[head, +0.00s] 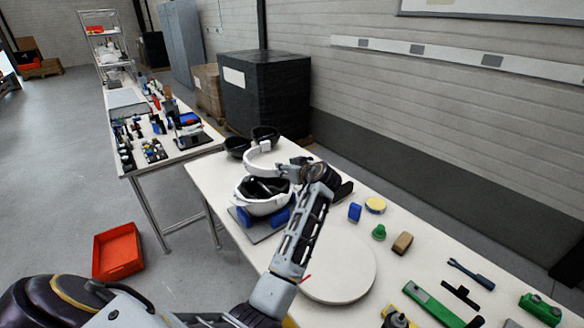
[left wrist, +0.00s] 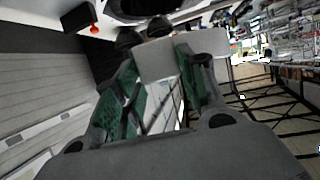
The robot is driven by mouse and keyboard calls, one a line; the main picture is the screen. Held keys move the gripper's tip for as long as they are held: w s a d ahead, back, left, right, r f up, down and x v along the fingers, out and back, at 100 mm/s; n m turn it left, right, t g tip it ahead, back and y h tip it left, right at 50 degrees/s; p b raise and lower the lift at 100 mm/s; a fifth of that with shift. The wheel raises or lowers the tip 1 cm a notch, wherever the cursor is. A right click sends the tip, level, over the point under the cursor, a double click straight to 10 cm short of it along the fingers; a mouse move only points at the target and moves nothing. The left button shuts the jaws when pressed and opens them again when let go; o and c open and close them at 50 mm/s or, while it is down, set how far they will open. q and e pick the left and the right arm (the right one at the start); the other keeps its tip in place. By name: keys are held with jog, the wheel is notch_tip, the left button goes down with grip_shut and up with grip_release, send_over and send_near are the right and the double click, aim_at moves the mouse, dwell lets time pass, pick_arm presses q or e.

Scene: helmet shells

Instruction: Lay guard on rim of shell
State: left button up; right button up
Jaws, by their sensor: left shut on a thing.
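The white helmet shell (head: 262,205), dark inside, sits open side up on a stand with blue supports (head: 243,217). A white curved guard (head: 256,161) is held above and just behind the shell's rim, apart from it as far as I can tell. My left gripper (head: 284,171) is shut on the guard's right end. In the left wrist view the green-padded fingers of my left gripper (left wrist: 160,78) close on a pale grey piece, the guard (left wrist: 166,58). My forearm hides part of the shell's right side. My right gripper is not in view.
Two black shells (head: 264,133) stand at the table's far end. A round white disc (head: 338,265) lies in front. A blue block (head: 355,212), a yellow-topped round item (head: 375,204) and tools lie to the right. A red bin (head: 117,252) is on the floor.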

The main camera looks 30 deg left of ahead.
aim_at(275, 172)
pick_arm(q)
jog(key=shift+s+a+f+n+g+y, duration=0.15)
jog(key=shift+s+a+n+g+y, duration=0.15)
jog(key=shift+s+n+g, duration=0.35)
jog(key=shift+s+a+f+n+g+y, duration=0.15)
jog(key=shift+s+a+n+g+y, duration=0.15)
jog(key=shift+s+n+g, duration=0.35)
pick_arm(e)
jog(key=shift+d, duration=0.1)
pick_arm(q)
jog(key=shift+s+m, duration=0.1)
jog(key=shift+m, duration=0.2)
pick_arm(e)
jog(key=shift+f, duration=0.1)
